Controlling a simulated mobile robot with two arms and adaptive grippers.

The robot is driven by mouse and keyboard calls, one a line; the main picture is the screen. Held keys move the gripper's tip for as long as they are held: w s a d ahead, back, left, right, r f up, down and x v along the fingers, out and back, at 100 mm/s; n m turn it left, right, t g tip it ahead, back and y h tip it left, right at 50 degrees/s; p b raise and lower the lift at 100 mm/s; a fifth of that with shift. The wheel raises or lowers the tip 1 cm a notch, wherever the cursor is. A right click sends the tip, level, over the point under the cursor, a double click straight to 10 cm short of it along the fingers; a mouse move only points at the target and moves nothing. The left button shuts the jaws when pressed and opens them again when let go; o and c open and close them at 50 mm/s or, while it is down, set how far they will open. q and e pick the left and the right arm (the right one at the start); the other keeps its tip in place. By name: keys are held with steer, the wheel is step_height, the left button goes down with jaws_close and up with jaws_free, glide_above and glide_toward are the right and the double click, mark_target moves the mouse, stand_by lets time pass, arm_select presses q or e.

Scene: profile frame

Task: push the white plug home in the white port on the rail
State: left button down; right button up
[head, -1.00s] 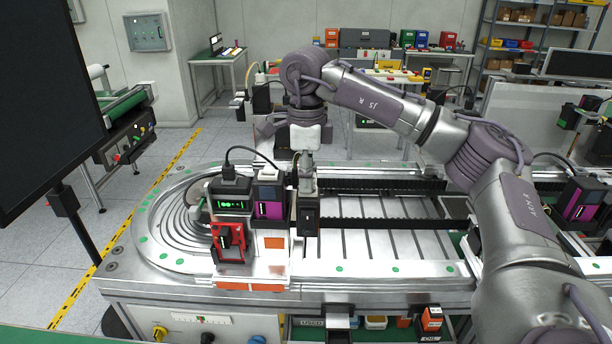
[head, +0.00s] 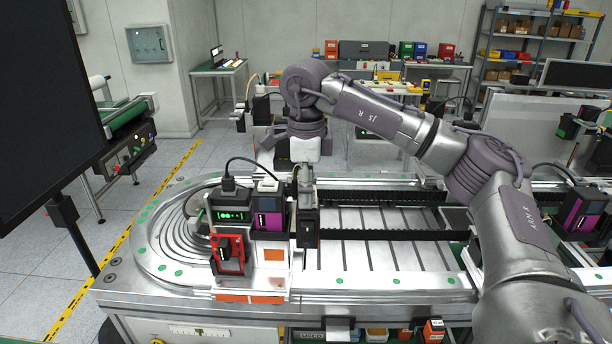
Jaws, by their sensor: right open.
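My right arm reaches in from the right. Its gripper (head: 304,182) points down behind the device group and beside the tall black module (head: 307,226). The fingers are small and partly hidden, but the gripper is open. I cannot make out the white plug or the white port for certain; they are too small or hidden by the gripper and modules. The devices stand on the metal machine (head: 385,283): a box with a green display (head: 233,214), a purple and black module (head: 269,219) with a pale top, and a red-framed unit (head: 229,252). My left gripper is out of view.
A black cable plug (head: 229,185) stands on the green-display box, its cable arching right. A dark screen (head: 48,110) fills the far left. Slatted bed is clear right of the modules. Tables and a shelf (head: 532,50) stand behind.

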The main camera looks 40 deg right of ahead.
step_height(320, 180, up, 12)
steer(key=shift+f, duration=0.15)
stand_by(0.7)
